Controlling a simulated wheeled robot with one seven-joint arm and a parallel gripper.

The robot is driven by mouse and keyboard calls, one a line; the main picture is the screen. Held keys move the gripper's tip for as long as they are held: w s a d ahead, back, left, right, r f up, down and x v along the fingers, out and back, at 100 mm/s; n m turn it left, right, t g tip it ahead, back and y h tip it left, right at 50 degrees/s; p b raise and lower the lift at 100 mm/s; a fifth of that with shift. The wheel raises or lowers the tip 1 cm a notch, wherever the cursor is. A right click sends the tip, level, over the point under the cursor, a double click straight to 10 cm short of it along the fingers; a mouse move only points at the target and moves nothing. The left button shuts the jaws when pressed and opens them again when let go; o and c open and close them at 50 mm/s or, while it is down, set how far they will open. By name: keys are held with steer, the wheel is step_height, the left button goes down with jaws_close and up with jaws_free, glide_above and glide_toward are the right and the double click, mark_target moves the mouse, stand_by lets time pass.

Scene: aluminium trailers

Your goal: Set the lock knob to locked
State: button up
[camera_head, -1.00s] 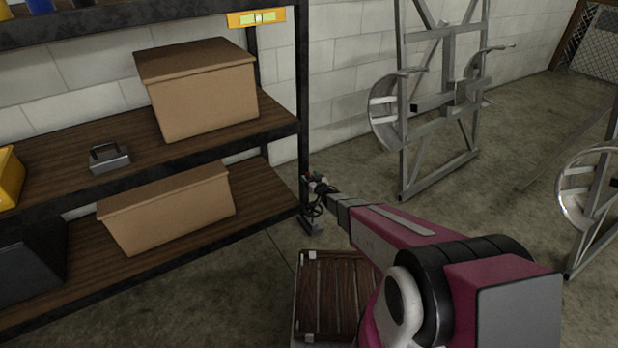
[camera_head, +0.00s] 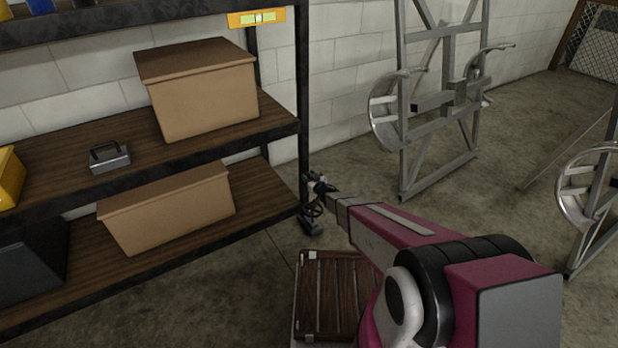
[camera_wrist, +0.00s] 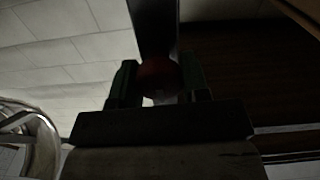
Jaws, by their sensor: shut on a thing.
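A dull red knob (camera_wrist: 157,74) sits between the two dark green fingers of my gripper (camera_wrist: 158,84) in the wrist view. The fingers are shut on its sides, and the view is dark there. In the head view my gripper (camera_head: 318,182) is small, at the foot of the black shelf post. The knob cannot be made out in that view, and its lock setting cannot be read in either view.
A black shelf post (camera_head: 303,110) stands right behind my gripper. A dark device with a small wheel (camera_head: 313,210) is just below it. Aluminium trailer frames (camera_head: 403,140) stand at the right.

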steer(key=n, duration=0.8)
steer(key=shift+s+a+f+n, duration=0.1)
steer(key=shift+a+n, duration=0.05)
steer(key=shift+n, duration=0.25)
steer(key=n, duration=0.4)
steer(key=shift+f+n, duration=0.15)
steer(key=shift+n, duration=1.95)
steer(key=o, duration=0.9)
steer(key=shift+c, duration=0.2)
steer(key=shift+s, duration=0.1)
steer(key=v, duration=1)
steer(key=shift+s+d, duration=0.25)
